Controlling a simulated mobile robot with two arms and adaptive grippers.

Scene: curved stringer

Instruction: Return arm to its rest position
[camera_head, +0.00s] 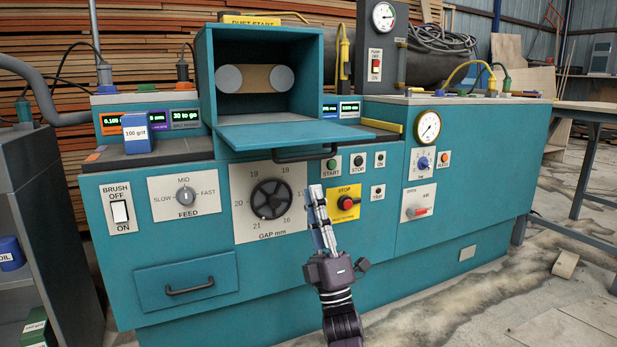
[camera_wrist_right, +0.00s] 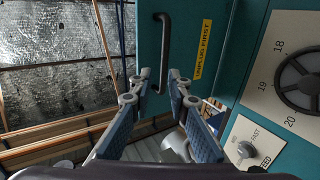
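My right gripper (camera_head: 318,190) rises from the bottom of the head view, in front of the teal machine (camera_head: 270,270). Its tips appear just below the handle of the lowered teal flap, beside the GAP dial (camera_head: 271,199) and the red stop button (camera_head: 346,203). In the right wrist view its two fingers (camera_wrist_right: 160,75) stand apart with nothing held between them. A dark bar handle (camera_wrist_right: 160,50) on a teal panel shows past the tips; I cannot tell the distance. My left gripper is in neither view.
The teal flap (camera_head: 290,134) juts out below an open hood holding a sanding belt (camera_head: 255,78). A blue 100 grit box (camera_head: 136,133) stands at the left. A grey cabinet (camera_head: 50,220) is at far left, a metal table (camera_head: 590,108) at right. The floor at front right is mostly clear.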

